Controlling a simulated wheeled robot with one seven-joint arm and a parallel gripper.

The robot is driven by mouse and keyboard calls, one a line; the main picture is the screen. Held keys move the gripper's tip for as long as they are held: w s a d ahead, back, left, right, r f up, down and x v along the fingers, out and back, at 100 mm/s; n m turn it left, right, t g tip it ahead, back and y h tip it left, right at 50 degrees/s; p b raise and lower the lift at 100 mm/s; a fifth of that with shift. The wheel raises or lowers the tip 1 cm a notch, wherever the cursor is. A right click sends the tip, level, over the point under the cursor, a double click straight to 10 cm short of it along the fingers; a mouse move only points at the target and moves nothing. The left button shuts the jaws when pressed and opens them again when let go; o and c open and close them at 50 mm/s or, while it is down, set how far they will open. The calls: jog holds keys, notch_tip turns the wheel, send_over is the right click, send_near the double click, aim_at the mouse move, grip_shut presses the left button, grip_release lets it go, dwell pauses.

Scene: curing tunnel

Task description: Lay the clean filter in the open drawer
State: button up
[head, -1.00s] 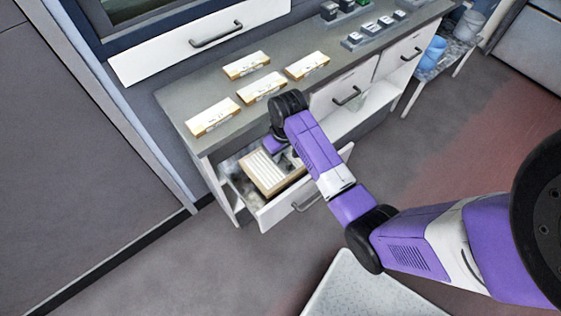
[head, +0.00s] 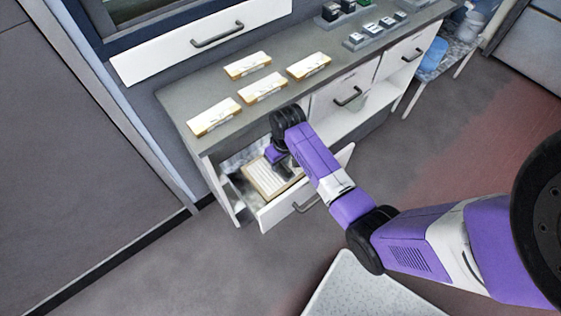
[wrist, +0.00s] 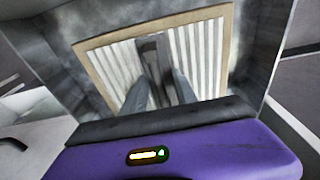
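The clean filter (wrist: 209,53) has white pleats in a tan frame, with a dark bar across its middle. In the head view the filter (head: 262,182) is down inside the open drawer (head: 278,211), slightly turned. My gripper (wrist: 161,80) points down at the filter. Its two fingers are on either side of the dark bar and appear closed on it. In the head view my wrist hides the fingertips and the filter's right part. Whether the filter touches the drawer floor cannot be told.
Several tan-edged packs (head: 247,65) lie on the grey counter (head: 185,95) above the drawer. Dark and green small items stand at its far end. A closed drawer (head: 345,96) is to the right. Blue containers (head: 433,55) stand on a side table. The floor at left is clear.

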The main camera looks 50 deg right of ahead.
aim_at(283, 164)
jog(key=shift+r, duration=0.1)
notch_tip(283, 164, up, 12)
jog(key=s, duration=0.1)
jog(key=shift+s+a, duration=0.2)
dwell(0.3)
dwell(0.6)
